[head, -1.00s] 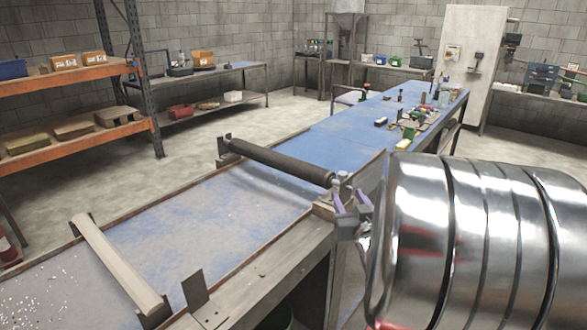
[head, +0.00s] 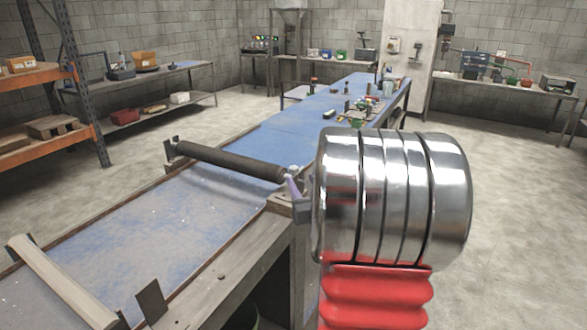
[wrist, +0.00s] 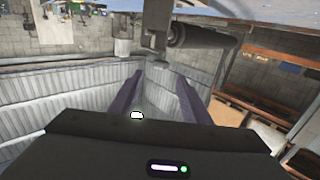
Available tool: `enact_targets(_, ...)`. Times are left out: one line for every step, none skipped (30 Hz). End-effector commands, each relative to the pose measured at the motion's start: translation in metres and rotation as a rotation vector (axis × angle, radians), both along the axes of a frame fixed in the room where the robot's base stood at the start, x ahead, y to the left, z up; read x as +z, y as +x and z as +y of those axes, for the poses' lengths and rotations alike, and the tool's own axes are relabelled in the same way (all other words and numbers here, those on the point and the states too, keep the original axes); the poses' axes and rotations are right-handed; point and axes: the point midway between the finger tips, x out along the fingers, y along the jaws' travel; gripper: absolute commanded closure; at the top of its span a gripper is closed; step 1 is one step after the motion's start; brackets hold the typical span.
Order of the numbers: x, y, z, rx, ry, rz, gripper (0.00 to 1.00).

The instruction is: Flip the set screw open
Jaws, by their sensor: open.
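The dark roller (head: 228,160) lies across the blue conveyor table, its right end at a small grey fitting (head: 293,170) on the table's edge. I take this fitting to be the set screw; its exact position is too small to tell. My gripper (head: 294,187) shows in the head view as a purple finger beside the fitting, mostly hidden by my arm. In the wrist view my gripper (wrist: 155,82) has its two purple fingers spread with nothing between them. The grey end bracket (wrist: 155,28) and the roller (wrist: 203,38) stand just beyond the fingertips.
A pale roller (head: 65,285) lies across the near end of the table (head: 150,235). An upright metal plate (head: 151,302) stands on its near edge. Tools lie on the far blue bench (head: 335,92). An orange shelf (head: 45,135) stands left. Open floor (head: 510,190) lies right.

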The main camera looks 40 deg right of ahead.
Motion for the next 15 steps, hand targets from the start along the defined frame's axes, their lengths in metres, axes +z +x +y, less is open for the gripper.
enact_targets(-0.001, 0.008, -0.003, 0.003, 0.0, 0.001, 0.57)
enact_targets(-0.001, 0.013, -0.006, 0.003, 0.0, 0.001, 0.57)
enact_targets(-0.001, 0.018, -0.008, 0.003, 0.001, 0.002, 0.57)
enact_targets(0.0, 0.022, -0.011, 0.002, 0.0, 0.001, 0.57)
enact_targets(-0.001, 0.026, -0.013, 0.002, 0.0, 0.001, 0.57)
enact_targets(0.0, 0.031, -0.016, 0.002, 0.0, 0.0, 0.57)
enact_targets(0.0, 0.035, -0.018, 0.002, 0.0, 0.0, 0.57)
enact_targets(-0.001, 0.04, -0.02, 0.002, 0.001, 0.0, 0.57)
enact_targets(-0.001, 0.045, -0.023, 0.003, 0.0, 0.001, 0.57)
enact_targets(-0.001, 0.049, -0.026, 0.003, 0.0, 0.001, 0.57)
enact_targets(0.0, 0.053, -0.028, 0.002, 0.0, 0.0, 0.57)
enact_targets(-0.001, 0.058, -0.031, 0.002, 0.001, 0.0, 0.57)
enact_targets(-0.001, 0.062, -0.033, 0.002, 0.0, 0.0, 0.57)
enact_targets(-0.001, 0.066, -0.035, 0.002, 0.001, 0.0, 0.57)
enact_targets(-0.001, 0.07, -0.038, 0.002, 0.001, 0.0, 0.57)
